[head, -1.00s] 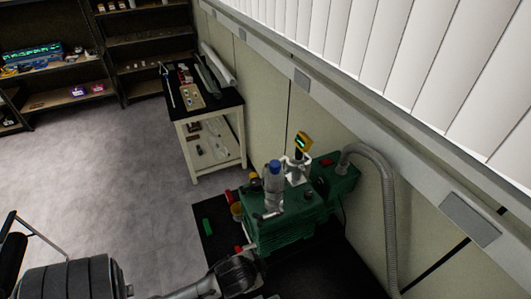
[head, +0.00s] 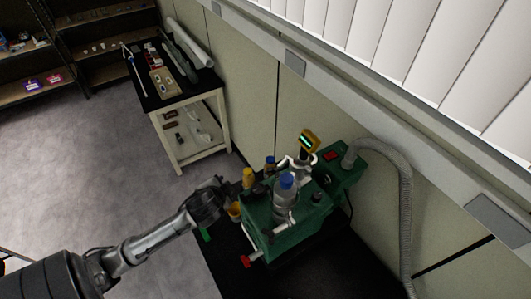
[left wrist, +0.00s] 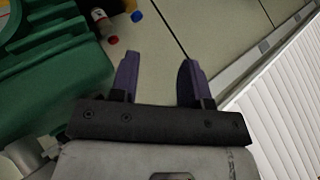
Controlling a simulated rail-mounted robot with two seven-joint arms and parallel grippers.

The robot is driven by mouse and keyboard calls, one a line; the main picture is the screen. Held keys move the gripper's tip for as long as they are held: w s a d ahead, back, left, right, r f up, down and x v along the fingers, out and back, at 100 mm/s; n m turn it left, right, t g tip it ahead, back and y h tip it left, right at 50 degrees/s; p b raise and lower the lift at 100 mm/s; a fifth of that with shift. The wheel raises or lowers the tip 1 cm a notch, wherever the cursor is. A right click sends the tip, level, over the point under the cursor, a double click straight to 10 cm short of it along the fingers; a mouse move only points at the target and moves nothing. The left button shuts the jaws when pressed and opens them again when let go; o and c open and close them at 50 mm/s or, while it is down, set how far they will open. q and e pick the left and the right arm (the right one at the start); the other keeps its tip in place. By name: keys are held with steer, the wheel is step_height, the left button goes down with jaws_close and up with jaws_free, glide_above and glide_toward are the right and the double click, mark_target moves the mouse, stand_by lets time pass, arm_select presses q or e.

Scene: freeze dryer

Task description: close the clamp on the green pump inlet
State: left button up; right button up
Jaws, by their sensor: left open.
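The green pump (head: 265,228) stands on a dark mat near the wall. A pale metal fitting (head: 297,166) rises from its top at the inlet, below a yellow gauge with a lit display (head: 310,141). The clamp is too small to make out. My left gripper (head: 226,188) is beside the pump's left side, apart from the inlet fitting. In the left wrist view its two purple fingers (left wrist: 158,66) are spread with nothing between them. The green pump body (left wrist: 50,80) fills the left of that view. My right gripper is not in view.
A clear bottle with a blue cap (head: 286,190) stands at the pump. Small yellow-capped (head: 248,175) and blue-capped (head: 269,162) bottles stand behind it. A grey hose (head: 404,200) runs down the wall at right. A two-level table (head: 190,97) stands behind; grey floor is clear at left.

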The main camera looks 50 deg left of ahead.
arm_select(q)
steer(key=w+a+r+m+t+h, duration=0.3)
steer(key=w+a+r+m+t, duration=0.2)
steer(key=w+r+m+t, duration=0.45)
steer(key=m+g+h+p, duration=0.4)
steer(key=m+g+h, duration=0.3)
steer(key=m+h, duration=1)
glide_toward(291, 166)
steer(key=shift+m+y, duration=0.35)
steer(key=shift+y, duration=0.35)
steer(key=x, duration=0.4)
steer(key=shift+x, duration=0.9)
steer(key=shift+f, duration=0.1)
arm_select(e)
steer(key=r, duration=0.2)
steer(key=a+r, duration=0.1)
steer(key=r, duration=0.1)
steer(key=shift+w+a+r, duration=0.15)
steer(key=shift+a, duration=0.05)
